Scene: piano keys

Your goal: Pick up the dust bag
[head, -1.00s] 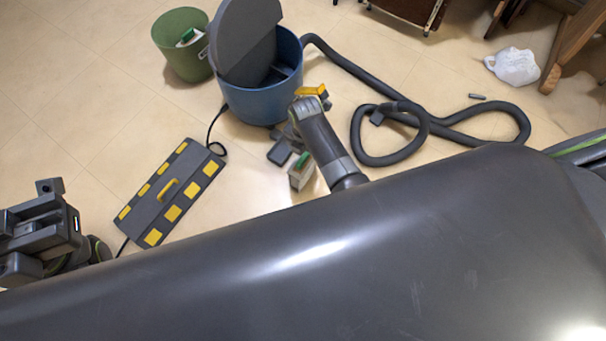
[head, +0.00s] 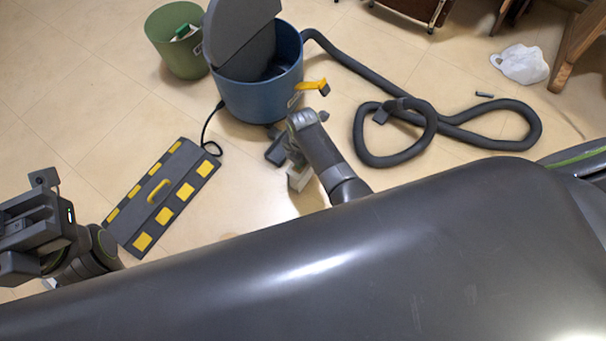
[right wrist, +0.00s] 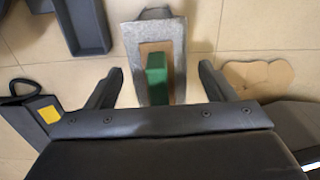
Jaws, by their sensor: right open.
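The dust bag (right wrist: 127,50), a grey-white block with a tan panel and a green piece, lies on the floor between and beyond my right gripper's fingertips in the right wrist view. The right gripper (right wrist: 160,82) is open, with one finger on each side of the bag's near end; contact cannot be seen. In the head view, only a pale part of the bag (head: 298,180) shows beside my right arm, which hides the rest. My left gripper (head: 35,225) is at the left edge, away from the bag; its jaw opening is unclear.
A blue bin (head: 255,95) with a grey lid stands behind the bag, beside a green bin (head: 178,50). A grey hose (head: 395,158) coils at right. A black-and-yellow floor head (head: 160,198) lies at left. A flat tan piece (right wrist: 258,78) lies right of the bag.

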